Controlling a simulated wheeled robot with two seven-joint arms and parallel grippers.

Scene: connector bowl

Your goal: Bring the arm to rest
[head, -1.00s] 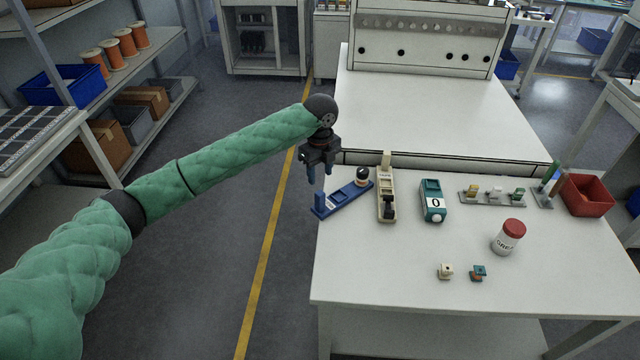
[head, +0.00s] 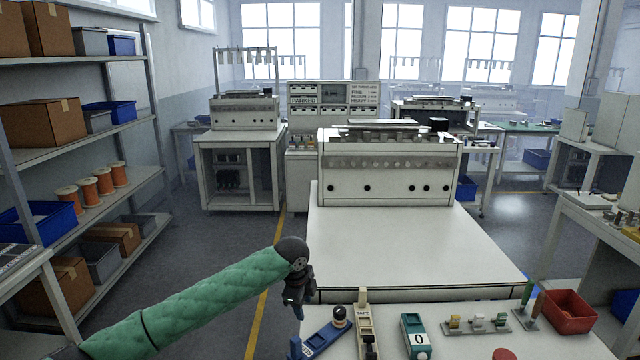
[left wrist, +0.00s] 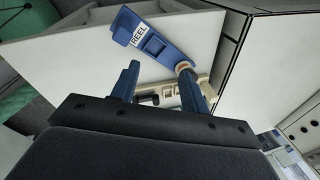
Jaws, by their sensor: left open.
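My left arm, in a green sleeve, reaches in from the left in the head view. Its gripper (head: 297,303) hangs pointing down at the left edge of the white table (head: 455,346), above and beside the blue reel holder (head: 325,337). In the left wrist view the two blue fingers (left wrist: 160,85) are apart with nothing held between them. Beyond them lie the blue holder marked REEL (left wrist: 165,45) and the cream tape holder (left wrist: 202,88). My right gripper does not show.
On the table stand the cream tape holder (head: 365,325), a teal block marked 0 (head: 415,338), a connector strip (head: 478,323) and a red bowl (head: 569,312). A red lid (head: 503,354) shows at the bottom edge. A large white bench (head: 410,245) stands behind. Shelves line the left.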

